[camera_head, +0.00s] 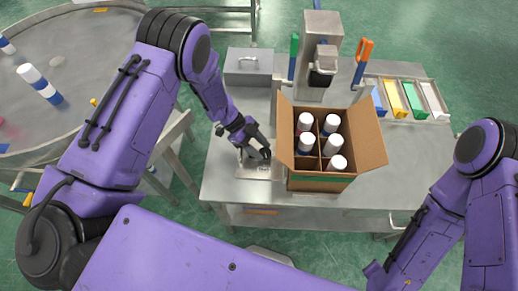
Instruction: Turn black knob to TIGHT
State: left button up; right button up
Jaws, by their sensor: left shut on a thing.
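My left gripper (262,156) reaches down to a small metal plate (247,171) near the left front of the steel table, left of the cardboard box. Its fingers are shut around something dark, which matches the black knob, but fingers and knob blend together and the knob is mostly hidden. I cannot read any TIGHT marking or the knob's angle. My right arm comes in at the right edge, and its gripper is not clearly visible.
An open cardboard box (322,183) with several white-capped cans stands right beside my left gripper. Behind are a grey metal box (248,67) and a crimping machine (320,50). Coloured bins (398,98) sit at the right. A round table (95,30) with cans is at the left.

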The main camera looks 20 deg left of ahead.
pick_arm(q)
jog(key=shift+w+d+m+g+y+b, duration=0.15)
jog(key=shift+m+g+b, duration=0.15)
jog(key=shift+m+g, duration=0.35)
jog(key=shift+w+a+m+g+y+b, duration=0.15)
jog(key=shift+m+g+b, duration=0.25)
jog(key=shift+m, duration=0.35)
jog(key=shift+d, duration=0.1)
jog(key=o, duration=1.1)
jog(key=shift+c, duration=0.2)
jog(key=shift+w+a+r, duration=0.1)
jog(key=shift+a+r, duration=0.05)
jog(key=shift+a, duration=0.05)
jog(key=b+v, duration=0.3)
jog(key=v, duration=0.7)
jog(key=shift+w+d, duration=0.1)
